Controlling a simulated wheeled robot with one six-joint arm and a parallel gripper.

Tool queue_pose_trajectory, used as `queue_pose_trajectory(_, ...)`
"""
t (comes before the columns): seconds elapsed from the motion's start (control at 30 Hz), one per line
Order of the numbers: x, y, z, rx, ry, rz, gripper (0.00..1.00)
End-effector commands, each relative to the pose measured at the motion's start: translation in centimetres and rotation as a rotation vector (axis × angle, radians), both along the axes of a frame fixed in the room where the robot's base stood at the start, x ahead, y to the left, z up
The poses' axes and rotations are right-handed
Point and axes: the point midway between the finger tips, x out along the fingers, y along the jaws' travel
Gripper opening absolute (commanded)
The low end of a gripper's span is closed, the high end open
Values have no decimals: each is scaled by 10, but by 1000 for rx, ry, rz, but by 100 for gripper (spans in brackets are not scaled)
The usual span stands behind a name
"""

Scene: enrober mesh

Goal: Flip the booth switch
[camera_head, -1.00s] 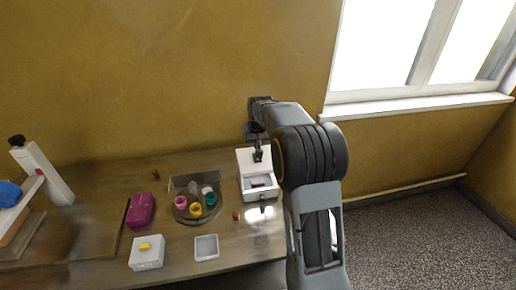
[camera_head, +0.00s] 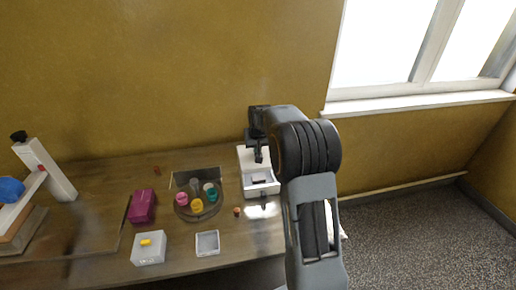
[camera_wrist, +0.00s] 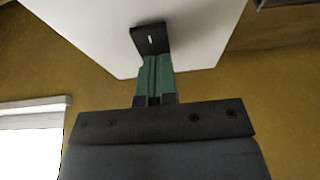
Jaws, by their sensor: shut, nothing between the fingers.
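The white booth (camera_head: 245,158) stands at the right end of the wooden table, with a dark slot low on its front. My gripper (camera_head: 259,158) is in front of its upper part. In the wrist view the shut green fingers of my gripper (camera_wrist: 155,62) point at a white panel (camera_wrist: 95,35), likely the booth. A black plate with a small pale mark (camera_wrist: 151,39) sits on that panel right at the fingertips. It looks like the switch, but its position and whether the fingers touch it cannot be told. Nothing is held.
A round dark tray (camera_head: 183,211) with several coloured cups is left of the booth. A magenta block (camera_head: 142,206), a white box with a yellow top piece (camera_head: 148,252) and a small open white box (camera_head: 207,243) lie nearby. A white stand (camera_head: 57,178) is far left. A window (camera_head: 385,45) is right.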

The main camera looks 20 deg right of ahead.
Motion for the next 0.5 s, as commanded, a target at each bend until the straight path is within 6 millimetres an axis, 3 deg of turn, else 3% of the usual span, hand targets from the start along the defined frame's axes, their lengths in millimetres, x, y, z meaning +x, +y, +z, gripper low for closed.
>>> queue_pose_trajectory(0.03, 2, -1, -11, 1, 0, -2, 0)
queue_pose_trajectory(0.5, 0, 0, -10, 0, 10, 2, 0)
